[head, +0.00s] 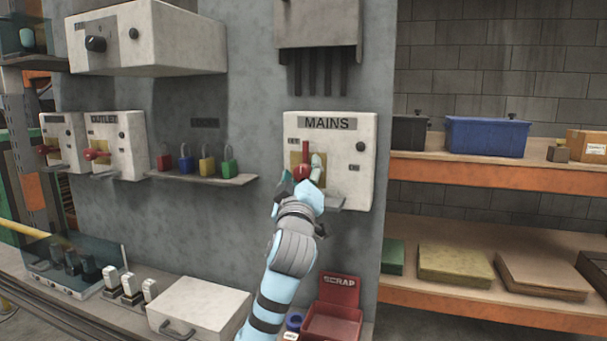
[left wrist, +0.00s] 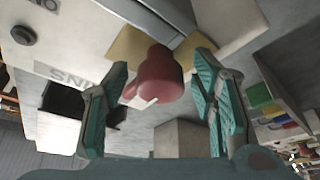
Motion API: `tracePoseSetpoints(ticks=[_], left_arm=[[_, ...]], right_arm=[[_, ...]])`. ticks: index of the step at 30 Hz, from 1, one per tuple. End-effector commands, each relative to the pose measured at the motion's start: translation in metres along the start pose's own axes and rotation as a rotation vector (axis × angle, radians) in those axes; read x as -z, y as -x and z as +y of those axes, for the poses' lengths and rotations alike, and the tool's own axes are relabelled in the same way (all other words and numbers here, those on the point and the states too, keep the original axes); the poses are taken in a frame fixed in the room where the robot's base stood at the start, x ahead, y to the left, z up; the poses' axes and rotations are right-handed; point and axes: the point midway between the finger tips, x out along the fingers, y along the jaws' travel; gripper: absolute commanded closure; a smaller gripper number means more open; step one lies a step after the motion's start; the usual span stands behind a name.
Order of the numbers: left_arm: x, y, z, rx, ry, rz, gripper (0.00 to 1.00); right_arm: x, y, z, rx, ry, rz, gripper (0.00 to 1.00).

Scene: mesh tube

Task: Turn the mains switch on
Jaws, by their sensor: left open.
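The mains box (head: 345,137) is a white panel labelled MAINS on the grey wall. Its red switch handle (head: 303,172) stands in front of a yellow plate, with small markings to the left and right of it. In the left wrist view the red handle (left wrist: 160,78) lies between the fingers. My left gripper (head: 301,178) is open around the handle, one finger on each side; it also shows in the left wrist view (left wrist: 163,68). I cannot tell whether a finger touches the handle. My right gripper is not in view.
Several coloured padlocks (head: 206,165) stand on a shelf to the left, beside the OUTLET box (head: 124,140). A red SCRAP bin (head: 333,317) and a white case (head: 198,307) sit below.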

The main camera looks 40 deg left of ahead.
Motion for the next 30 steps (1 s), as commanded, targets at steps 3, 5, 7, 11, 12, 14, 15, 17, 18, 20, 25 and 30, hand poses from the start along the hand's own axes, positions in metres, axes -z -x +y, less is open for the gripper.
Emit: tracePoseSetpoints(ticks=[3,5,7,11,12,14,15,17,18,20,25,30], left_arm=[[-0.0001,-0.0001,-0.0001,0.0,0.0,0.0,0.47],[-0.0002,0.0,-0.0001,0.0,0.0,0.0,0.47],[-0.0003,0.0001,0.0,0.0,0.0,0.0,0.57],[-0.0004,0.0003,0.0,0.0,-0.001,0.0,0.78],[-0.0004,0.0003,-0.0002,0.0,-0.001,-0.001,0.84],[-0.0004,0.0003,-0.0003,0.0,-0.001,-0.001,0.94],[-0.0005,0.0003,-0.0003,0.001,-0.001,-0.001,0.95],[-0.0005,0.0003,-0.0004,0.0,-0.002,-0.001,0.95],[-0.0005,0.0003,-0.0005,0.0,-0.003,-0.001,0.95],[-0.0005,0.0004,-0.0005,-0.001,-0.005,-0.001,0.95],[-0.0005,0.0004,-0.0006,-0.003,-0.011,-0.001,0.95],[-0.0004,0.0004,-0.0006,-0.006,-0.019,-0.001,0.95]], right_arm=[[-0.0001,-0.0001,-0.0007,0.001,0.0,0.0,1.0],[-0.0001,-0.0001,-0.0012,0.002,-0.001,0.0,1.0],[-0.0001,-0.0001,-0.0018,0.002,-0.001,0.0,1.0],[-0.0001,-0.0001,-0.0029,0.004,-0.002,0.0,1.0],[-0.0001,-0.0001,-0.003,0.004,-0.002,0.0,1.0],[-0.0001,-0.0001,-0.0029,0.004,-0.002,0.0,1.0],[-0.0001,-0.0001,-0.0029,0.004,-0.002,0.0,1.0],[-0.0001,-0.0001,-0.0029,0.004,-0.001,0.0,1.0],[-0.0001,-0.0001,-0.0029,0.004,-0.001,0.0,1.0],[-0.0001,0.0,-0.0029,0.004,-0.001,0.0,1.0],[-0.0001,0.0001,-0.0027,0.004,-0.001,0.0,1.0],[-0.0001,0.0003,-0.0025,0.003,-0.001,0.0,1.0]])
